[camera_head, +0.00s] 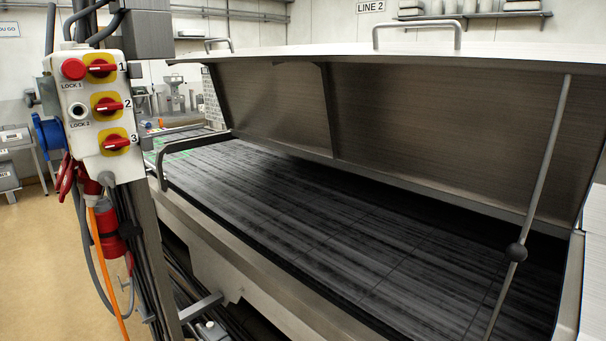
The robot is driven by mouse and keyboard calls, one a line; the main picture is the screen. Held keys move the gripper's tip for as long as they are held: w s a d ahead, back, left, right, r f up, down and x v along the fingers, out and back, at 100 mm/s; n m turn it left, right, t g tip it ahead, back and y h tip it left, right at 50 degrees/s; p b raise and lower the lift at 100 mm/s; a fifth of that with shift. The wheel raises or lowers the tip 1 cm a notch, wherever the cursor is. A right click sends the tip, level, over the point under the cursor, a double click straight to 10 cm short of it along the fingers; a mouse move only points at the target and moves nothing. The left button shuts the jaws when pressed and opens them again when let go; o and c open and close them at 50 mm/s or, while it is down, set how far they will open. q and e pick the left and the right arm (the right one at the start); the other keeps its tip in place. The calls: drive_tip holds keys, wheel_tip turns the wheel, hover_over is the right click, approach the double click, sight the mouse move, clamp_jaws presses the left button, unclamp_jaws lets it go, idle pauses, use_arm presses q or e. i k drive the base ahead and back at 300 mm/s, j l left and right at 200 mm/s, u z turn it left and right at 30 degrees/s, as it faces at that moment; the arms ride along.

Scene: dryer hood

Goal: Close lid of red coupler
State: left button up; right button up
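The red coupler (104,222) hangs below the white control box at the left of the head view. An orange cable runs down from it. A red round part that looks like its lid (66,176) stands out to the left, just under the box, and appears swung open. The exact hinge and socket are too small to make out. Neither of my grippers is in view.
The control box (93,165) carries red switches and sits on a metal post. Open floor (30,265) lies at the left.

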sight(130, 263)
drive_tip(key=u, duration=1.25)
